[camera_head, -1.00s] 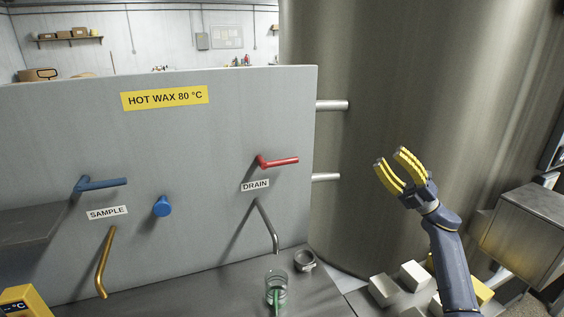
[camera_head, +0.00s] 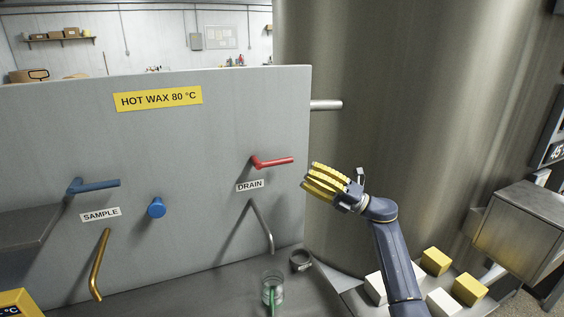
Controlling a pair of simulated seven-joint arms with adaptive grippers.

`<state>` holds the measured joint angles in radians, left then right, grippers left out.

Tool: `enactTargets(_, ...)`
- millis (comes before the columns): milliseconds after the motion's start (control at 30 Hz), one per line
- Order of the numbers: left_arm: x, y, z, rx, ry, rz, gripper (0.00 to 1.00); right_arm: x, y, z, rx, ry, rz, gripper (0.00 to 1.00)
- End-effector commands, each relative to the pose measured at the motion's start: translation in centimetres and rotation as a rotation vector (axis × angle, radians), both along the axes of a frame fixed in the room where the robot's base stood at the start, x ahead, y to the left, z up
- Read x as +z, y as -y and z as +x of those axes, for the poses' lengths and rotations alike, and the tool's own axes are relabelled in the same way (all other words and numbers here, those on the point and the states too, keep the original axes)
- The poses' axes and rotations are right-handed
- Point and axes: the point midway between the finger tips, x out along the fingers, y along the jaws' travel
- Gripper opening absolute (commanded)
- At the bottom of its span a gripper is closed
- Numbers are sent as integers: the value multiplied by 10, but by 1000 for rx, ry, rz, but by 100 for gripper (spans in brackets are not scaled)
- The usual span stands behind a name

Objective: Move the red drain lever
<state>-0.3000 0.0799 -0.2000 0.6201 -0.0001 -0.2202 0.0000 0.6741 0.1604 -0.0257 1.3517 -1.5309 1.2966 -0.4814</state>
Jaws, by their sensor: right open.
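The red drain lever (camera_head: 273,161) sticks out from the grey panel (camera_head: 190,140), above the DRAIN label (camera_head: 250,185). Its handle points to the right and lies about level. My right gripper (camera_head: 312,181), with yellow fingers, is open and empty just right of the lever's tip, a little lower in the picture. A small gap shows between the fingers and the lever, and I see no contact. My left gripper is not in view.
A bent drain spout (camera_head: 262,226) hangs below the lever, over a glass (camera_head: 272,287) with something green in it. A metal ring (camera_head: 301,260) lies beside the glass. A blue sample lever (camera_head: 95,185), blue knob (camera_head: 156,208) and brass spout (camera_head: 99,265) are further left. A large metal tank stands behind.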

Motion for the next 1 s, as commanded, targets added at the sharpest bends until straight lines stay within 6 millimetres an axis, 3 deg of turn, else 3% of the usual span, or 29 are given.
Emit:
enactTargets(200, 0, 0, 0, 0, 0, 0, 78, 17, -35, 13, 0, 1, 2, 39)
enactTargets(500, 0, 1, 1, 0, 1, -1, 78, 32, -68, 26, 0, 0, 3, 39)
enactTargets(1000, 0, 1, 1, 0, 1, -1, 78, 38, -83, 31, 0, -1, 1, 39)
